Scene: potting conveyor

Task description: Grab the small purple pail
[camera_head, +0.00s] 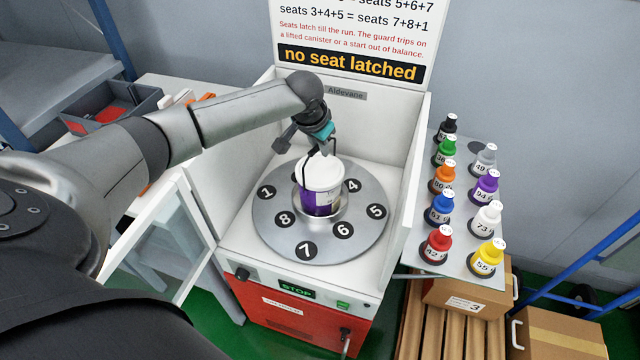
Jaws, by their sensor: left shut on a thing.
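The small pail (318,196) is white with a purple band and a white top. It is upright over the middle of the round grey turntable (270,228), at a metal ring; I cannot tell whether it rests there or hangs just above. My left gripper (320,148) comes from above and is shut at the pail's top, with its dark fingers by the lid and handle. The exact grip is partly hidden by the gripper. My right gripper is not in view.
The turntable sits in a white cabinet (202,215) with side walls and an open door at left. A sign (350,35) stands behind. Several coloured bottles stand on a side shelf (462,262) at right. Cartons (560,335) and a wooden pallet are below.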

